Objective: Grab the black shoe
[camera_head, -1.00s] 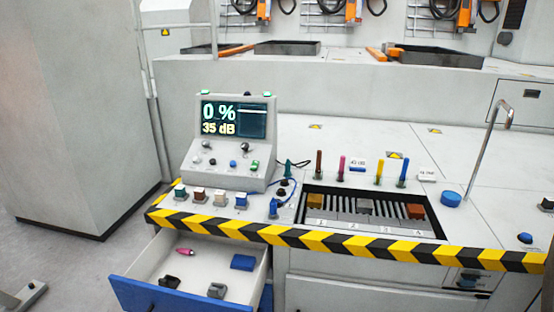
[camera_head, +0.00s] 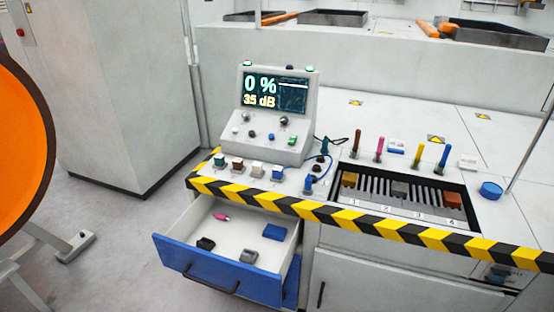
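A small black block-like piece (camera_head: 205,244), which looks like the black shoe, lies in the open drawer (camera_head: 207,266) near its front left. A grey piece of similar shape (camera_head: 248,256) lies to its right. Neither of my grippers shows in the head view.
The drawer has a blue front with a dark handle and sits below a striped black and yellow edge (camera_head: 300,207). Above it stands a console with a screen (camera_head: 274,91). Right of that is a slotted tray with blocks (camera_head: 345,205). An orange disc (camera_head: 18,150) is at far left. Floor left of the drawer is clear.

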